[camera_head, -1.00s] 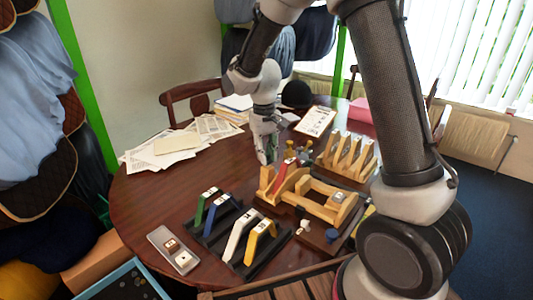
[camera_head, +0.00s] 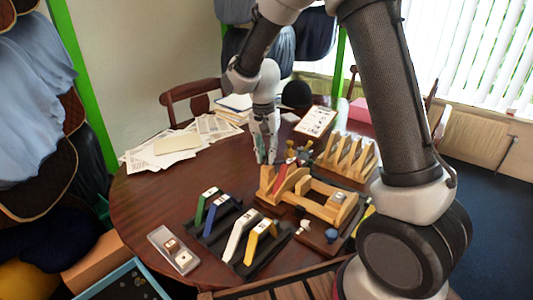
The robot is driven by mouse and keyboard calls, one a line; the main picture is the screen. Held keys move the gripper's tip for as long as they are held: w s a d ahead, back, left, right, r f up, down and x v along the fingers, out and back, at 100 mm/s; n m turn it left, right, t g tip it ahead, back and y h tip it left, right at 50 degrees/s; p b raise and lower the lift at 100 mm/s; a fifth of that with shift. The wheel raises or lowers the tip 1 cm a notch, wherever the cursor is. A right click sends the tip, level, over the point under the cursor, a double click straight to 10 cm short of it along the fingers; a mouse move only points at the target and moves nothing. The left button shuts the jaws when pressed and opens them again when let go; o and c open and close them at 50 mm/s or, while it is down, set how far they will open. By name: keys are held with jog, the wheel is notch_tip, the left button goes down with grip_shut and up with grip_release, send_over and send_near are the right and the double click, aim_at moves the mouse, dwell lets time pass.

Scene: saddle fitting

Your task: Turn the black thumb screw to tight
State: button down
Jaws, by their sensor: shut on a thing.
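My gripper (camera_head: 265,159) points down at the far left end of the wooden saddle fixture (camera_head: 318,208). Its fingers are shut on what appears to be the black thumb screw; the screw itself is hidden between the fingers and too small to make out. A red piece (camera_head: 284,177) sits tilted in the fixture's left end, just right of the fingertips. The fixture rests on a dark base on the round table.
A black rack (camera_head: 225,243) with green, blue, white and yellow pieces stands in front. A grey tray (camera_head: 166,254) lies left of it. A blue knob (camera_head: 332,236) and white knob (camera_head: 304,226) are at the front right. A wooden rack (camera_head: 346,158) stands behind; papers (camera_head: 172,148) lie left.

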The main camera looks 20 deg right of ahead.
dwell(0.3)
jog(key=c, duration=1.3)
grip_release()
jog(key=shift+o, duration=0.2)
notch_tip(320, 180, up, 12)
jog(key=shift+w+a, duration=0.2)
jog(key=shift+a, duration=0.05)
